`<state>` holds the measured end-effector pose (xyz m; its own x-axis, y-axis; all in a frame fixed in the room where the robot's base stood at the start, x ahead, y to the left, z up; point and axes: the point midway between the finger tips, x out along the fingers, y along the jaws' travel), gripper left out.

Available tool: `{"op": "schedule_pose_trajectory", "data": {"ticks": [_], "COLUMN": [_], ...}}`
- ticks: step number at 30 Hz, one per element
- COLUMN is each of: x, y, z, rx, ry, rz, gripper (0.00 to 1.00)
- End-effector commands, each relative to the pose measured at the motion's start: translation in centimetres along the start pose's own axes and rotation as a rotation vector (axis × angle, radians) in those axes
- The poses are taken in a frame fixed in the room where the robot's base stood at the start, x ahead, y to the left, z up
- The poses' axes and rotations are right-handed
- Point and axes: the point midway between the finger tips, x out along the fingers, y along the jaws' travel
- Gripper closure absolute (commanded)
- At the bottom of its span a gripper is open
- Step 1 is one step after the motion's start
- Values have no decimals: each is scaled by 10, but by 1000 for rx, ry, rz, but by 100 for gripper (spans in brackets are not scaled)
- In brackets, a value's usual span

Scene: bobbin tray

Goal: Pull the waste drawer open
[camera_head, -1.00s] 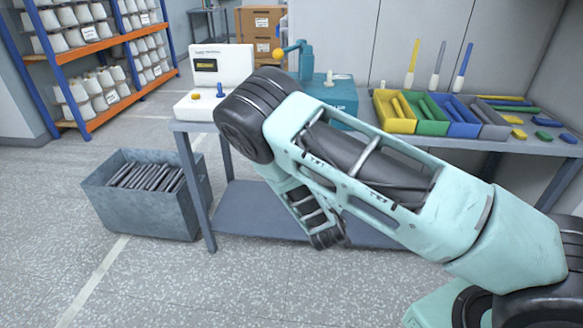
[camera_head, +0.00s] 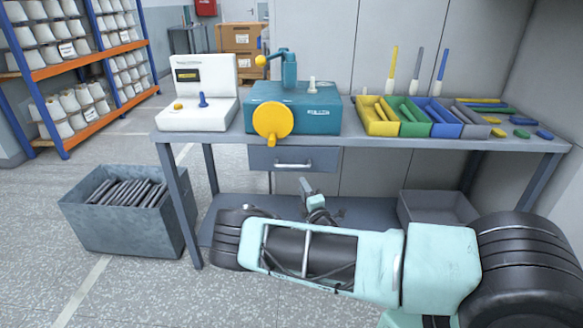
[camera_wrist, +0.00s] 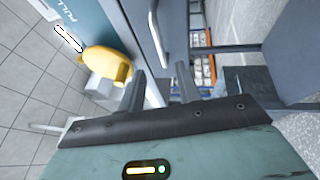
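The waste drawer (camera_head: 320,158) is a grey box front under the bench top, below the teal machine. It looks shut. Its pale bar handle (camera_head: 293,164) runs across the front; in the wrist view the handle (camera_wrist: 155,28) stands upright near the top. My gripper (camera_head: 308,188) is below and in front of the drawer in the head view, apart from the handle. In the wrist view my gripper (camera_wrist: 160,82) has its two fingers apart with nothing held between them, and the handle lies beyond the fingertips.
The teal machine (camera_head: 310,112) with its yellow disc (camera_head: 272,121) sits above the drawer; the yellow disc is close by my left finger in the wrist view (camera_wrist: 108,62). A grey bin (camera_head: 130,235) stands left of the bench. A grey tray (camera_head: 435,207) sits on the lower shelf.

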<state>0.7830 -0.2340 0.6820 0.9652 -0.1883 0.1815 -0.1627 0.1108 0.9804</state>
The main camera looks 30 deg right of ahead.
Motion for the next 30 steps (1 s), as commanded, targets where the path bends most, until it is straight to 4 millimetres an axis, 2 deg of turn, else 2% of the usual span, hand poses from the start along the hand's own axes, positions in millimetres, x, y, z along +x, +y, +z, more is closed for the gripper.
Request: {"op": "schedule_pose_trajectory", "data": {"ticks": [1, 9, 15, 21, 30], "x": [12, 67, 99, 114, 116], "y": [0, 0, 0, 0, 0], "z": [0, 1, 1, 0, 1], "rx": [3, 3, 2, 1, 1], "ry": [-1, -1, -2, -2, -2], "rz": [2, 1, 0, -1, -2], "gripper": [66, 66, 66, 66, 66]}}
